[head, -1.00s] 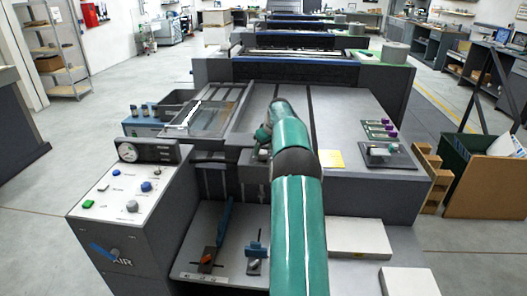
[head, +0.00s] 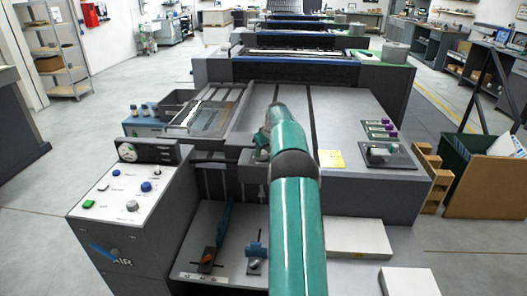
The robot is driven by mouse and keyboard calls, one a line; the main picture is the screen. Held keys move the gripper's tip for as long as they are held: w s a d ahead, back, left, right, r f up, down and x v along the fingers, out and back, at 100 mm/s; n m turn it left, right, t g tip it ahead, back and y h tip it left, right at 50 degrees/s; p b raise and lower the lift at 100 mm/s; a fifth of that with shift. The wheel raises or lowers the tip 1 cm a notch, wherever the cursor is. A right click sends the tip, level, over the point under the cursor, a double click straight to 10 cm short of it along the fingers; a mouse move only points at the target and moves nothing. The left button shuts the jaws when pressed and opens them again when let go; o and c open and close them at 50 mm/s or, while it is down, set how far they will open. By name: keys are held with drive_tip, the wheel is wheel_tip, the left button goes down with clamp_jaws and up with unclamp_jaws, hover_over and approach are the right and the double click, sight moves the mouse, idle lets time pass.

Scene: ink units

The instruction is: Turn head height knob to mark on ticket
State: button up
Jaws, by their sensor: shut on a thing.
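My teal arm reaches forward from the bottom of the head view and bends down over the near edge of the grey machine bed (head: 350,115). My gripper is hidden behind the arm's far end, so its fingers and anything between them do not show. A grey block (head: 250,157) shows just left of the arm's end. No head height knob can be made out there. A yellow paper slip (head: 331,159), likely the ticket, lies on the bed right of the arm. Its writing is too small to read.
A control cabinet (head: 125,195) with buttons and a gauge (head: 130,151) stands at the left. A framed screen unit (head: 205,108) sits on the bed's left. A plate with a knob (head: 385,153) and purple-ended pieces (head: 390,127) are at right. A lower shelf holds tools (head: 210,250).

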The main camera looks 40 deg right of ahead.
drive_tip(key=m, duration=0.2)
drive_tip(key=m+h, duration=0.1)
drive_tip(key=m, duration=0.1)
drive_tip(key=shift+a+g+h, duration=0.2)
drive_tip(key=shift+g+h, duration=0.1)
drive_tip(key=shift+g, duration=0.1)
drive_tip(key=m, duration=0.2)
drive_tip(key=m+g+h, duration=0.1)
drive_tip(key=m, duration=0.2)
drive_tip(key=shift+w+h, duration=0.15)
drive_tip(key=shift+h, duration=0.15)
drive_tip(key=m, duration=0.2)
drive_tip(key=m+g, duration=0.1)
drive_tip(key=m, duration=0.1)
drive_tip(key=shift+g+h, duration=0.3)
drive_tip(key=shift+w+a+m+g, duration=0.1)
drive_tip(key=shift+m+g, duration=0.3)
drive_tip(key=shift+m, duration=0.75)
drive_tip(key=shift+w+m+g, duration=0.1)
drive_tip(key=shift+m+g, duration=0.3)
drive_tip(key=shift+m, duration=0.75)
drive_tip(key=o, duration=1)
drive_tip(key=shift+r, duration=0.15)
